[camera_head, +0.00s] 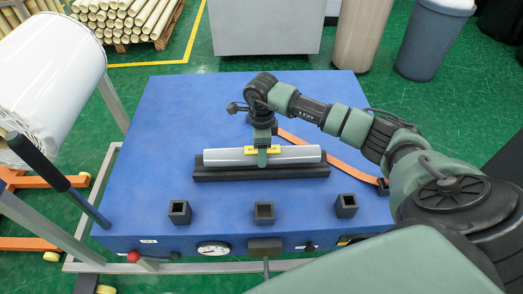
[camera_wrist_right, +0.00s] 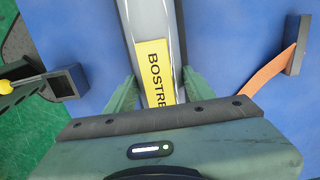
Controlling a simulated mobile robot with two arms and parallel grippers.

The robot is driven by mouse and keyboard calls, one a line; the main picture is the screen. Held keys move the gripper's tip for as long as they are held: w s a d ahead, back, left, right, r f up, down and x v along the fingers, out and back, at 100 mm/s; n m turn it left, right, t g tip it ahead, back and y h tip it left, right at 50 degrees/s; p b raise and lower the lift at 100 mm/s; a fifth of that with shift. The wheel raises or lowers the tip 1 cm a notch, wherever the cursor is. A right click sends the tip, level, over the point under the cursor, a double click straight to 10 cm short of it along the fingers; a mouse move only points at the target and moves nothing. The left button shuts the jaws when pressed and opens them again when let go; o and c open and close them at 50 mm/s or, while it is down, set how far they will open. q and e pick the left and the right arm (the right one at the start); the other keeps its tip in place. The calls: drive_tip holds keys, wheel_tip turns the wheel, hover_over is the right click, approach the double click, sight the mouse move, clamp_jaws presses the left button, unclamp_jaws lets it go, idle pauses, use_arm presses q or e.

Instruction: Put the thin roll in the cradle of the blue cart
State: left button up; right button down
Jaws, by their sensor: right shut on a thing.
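The thin roll (camera_head: 222,157) is silver-white with a yellow label and lies lengthwise across the blue cart (camera_head: 130,195). It sits over the long black cradle (camera_head: 262,173), lined up with it; I cannot tell whether it rests fully in it or is slightly raised. My right gripper (camera_head: 262,155) reaches down from above and is shut around the roll at its middle, by the label. In the right wrist view, the two green fingers (camera_wrist_right: 156,88) stand on either side of the roll (camera_wrist_right: 150,22), with the label between them. My left gripper is not in view.
An orange strap (camera_head: 335,155) lies right of the cradle. Several small black square sockets (camera_head: 180,211) stand along the cart's front edge. A big white roll (camera_head: 50,80) on a stand is at left.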

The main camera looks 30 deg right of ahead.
drive_tip(key=shift+f+b, duration=1)
drive_tip(key=shift+f, duration=0.1)
drive_tip(key=shift+c, duration=2.3)
unclamp_jaws()
drive_tip(key=shift+r, duration=0.1)
wheel_tip(320, 180, up, 8)
drive_tip(key=shift+f+b, duration=0.1)
drive_tip(key=shift+b, duration=0.25)
